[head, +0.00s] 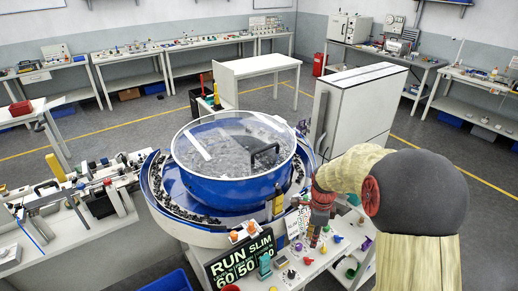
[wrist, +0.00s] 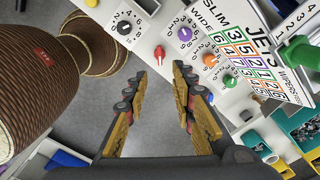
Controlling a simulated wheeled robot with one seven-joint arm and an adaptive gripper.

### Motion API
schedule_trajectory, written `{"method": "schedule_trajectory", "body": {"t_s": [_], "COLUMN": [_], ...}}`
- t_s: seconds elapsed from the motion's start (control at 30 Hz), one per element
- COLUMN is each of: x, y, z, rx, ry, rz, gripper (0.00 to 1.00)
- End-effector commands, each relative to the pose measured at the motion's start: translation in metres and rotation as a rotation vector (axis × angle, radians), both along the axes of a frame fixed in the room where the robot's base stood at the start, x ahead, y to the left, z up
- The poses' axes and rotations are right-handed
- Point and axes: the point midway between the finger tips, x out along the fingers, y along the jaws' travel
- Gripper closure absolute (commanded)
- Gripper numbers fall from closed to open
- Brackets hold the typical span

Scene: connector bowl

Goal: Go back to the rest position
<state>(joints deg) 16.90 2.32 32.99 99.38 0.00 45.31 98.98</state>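My gripper (wrist: 160,95) is open in the wrist view, its two yellow-and-dark fingers apart with nothing between them. Past the fingertips lies the control panel (wrist: 150,50) with a red knob (wrist: 159,54), a purple knob (wrist: 184,34) and an orange knob (wrist: 188,55). In the head view my gripper (head: 318,222) hangs beside the blue connector bowl (head: 225,190), over the panel side. Its fingertips are too small there to make out clearly. The bowl has a clear cover.
A sign with RUN and SLIM (head: 240,262) stands at the front of the bowl. A white cabinet (head: 352,108) stands behind my arm. A bench with machinery (head: 75,225) is at the left. Open grey floor (head: 440,150) lies to the right.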

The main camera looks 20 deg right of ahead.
Motion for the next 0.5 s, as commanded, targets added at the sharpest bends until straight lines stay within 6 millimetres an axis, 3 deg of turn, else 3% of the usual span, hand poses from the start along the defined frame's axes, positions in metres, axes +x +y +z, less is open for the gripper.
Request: {"method": "schedule_trajectory", "body": {"t_s": [0.13,0.27,0.37,0.5], "x": [0.000,-0.006,-0.029,-0.058], "y": [0.000,0.002,0.009,0.021], "z": [0.000,-0.003,-0.010,0.011], "rx": [0.000,0.008,0.033,0.047], "ry": [0.001,0.016,0.053,0.054], "rz": [0.067,0.274,0.503,0.844], "gripper": [0.74,0.74,0.74,0.74]}}
